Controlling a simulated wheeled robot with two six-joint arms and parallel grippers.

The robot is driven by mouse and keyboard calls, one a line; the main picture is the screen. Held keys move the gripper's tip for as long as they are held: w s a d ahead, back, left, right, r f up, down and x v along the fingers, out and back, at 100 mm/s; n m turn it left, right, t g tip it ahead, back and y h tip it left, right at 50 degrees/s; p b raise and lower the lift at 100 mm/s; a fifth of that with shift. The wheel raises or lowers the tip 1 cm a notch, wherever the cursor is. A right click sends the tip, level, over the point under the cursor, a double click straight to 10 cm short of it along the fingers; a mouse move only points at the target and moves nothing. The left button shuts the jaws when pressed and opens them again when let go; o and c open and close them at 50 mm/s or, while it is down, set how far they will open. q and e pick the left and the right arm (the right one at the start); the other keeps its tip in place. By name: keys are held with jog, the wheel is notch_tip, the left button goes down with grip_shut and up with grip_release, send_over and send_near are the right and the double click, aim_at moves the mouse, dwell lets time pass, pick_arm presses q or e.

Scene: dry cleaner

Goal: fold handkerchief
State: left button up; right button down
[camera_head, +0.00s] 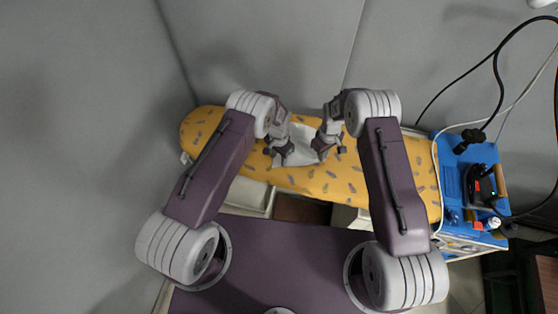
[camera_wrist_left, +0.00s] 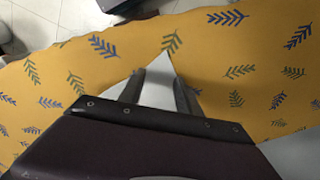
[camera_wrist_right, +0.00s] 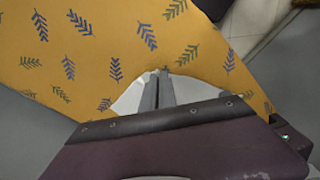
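The white handkerchief (camera_head: 299,146) lies on the yellow leaf-patterned ironing board (camera_head: 212,140), between my two grippers and partly hidden by them. My left gripper (camera_head: 277,153) is over its left side. In the left wrist view the fingers (camera_wrist_left: 159,80) stand apart, with a pointed white handkerchief corner (camera_wrist_left: 158,92) showing between them. My right gripper (camera_head: 328,150) is at its right side. In the right wrist view its fingers (camera_wrist_right: 159,77) are close together, with handkerchief cloth (camera_wrist_right: 128,100) at both sides of them; they look shut on its edge.
A blue-topped unit (camera_head: 452,178) with a black iron-like device, cables and hoses stands at the board's right end. Grey walls (camera_head: 262,45) rise close behind the board. The board is bare to the left and right of the handkerchief.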

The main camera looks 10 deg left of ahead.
pick_arm(q)
grip_shut()
jog(key=shift+r, duration=0.1)
jog(key=shift+r, duration=2.4)
